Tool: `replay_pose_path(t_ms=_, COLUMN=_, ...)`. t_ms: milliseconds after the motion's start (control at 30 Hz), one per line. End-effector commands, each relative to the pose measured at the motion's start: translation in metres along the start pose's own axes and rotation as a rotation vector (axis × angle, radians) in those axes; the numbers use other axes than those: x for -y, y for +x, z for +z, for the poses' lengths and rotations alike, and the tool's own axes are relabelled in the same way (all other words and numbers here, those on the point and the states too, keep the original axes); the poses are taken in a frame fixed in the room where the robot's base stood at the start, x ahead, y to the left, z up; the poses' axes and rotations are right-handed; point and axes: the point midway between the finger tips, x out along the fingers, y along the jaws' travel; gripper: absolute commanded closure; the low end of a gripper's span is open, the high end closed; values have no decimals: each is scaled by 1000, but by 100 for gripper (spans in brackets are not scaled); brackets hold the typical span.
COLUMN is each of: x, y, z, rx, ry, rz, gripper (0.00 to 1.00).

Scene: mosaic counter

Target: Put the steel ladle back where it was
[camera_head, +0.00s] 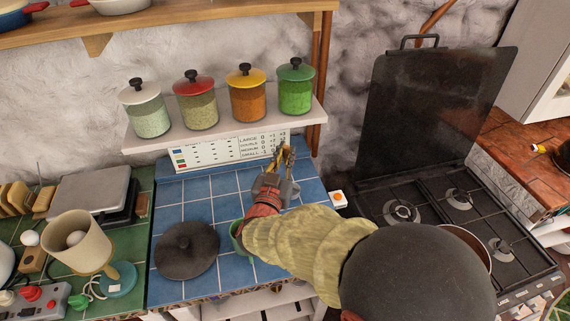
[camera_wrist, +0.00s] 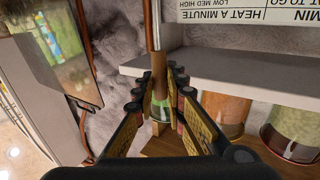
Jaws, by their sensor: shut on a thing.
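My gripper (camera_head: 286,154) reaches over the blue tiled counter, close below the right end of the spice shelf. In the wrist view its fingers (camera_wrist: 168,80) are shut on a slim brownish handle with a thin shaft, which I take to be the steel ladle (camera_wrist: 153,28). The shaft runs up out of that picture, in front of the shelf.
The wall shelf (camera_head: 222,131) bears lidded jars, the green jar (camera_head: 296,87) nearest my gripper. A dark round lid (camera_head: 187,250) lies on the blue tiles (camera_head: 203,187). The black stove (camera_head: 420,205) stands to the right, its upright cover (camera_head: 425,105) behind it. A mug-like beige vessel (camera_head: 80,245) stands left.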

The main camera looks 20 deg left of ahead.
Motion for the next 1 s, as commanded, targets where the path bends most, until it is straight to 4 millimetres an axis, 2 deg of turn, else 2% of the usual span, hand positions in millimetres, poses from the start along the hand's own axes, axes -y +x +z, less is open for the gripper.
replay_pose_path(t_ms=300, x=4, y=4, z=35, rx=0, ry=-1, rz=0, gripper=100)
replay_pose_path(t_ms=700, x=4, y=3, z=40, rx=-1, ry=0, rz=0, gripper=100)
replay_pose_path(t_ms=733, x=4, y=3, z=40, rx=0, ry=-1, rz=0, gripper=87)
replay_pose_path(t_ms=1000, x=4, y=3, z=39, rx=0, ry=0, rz=0, gripper=72)
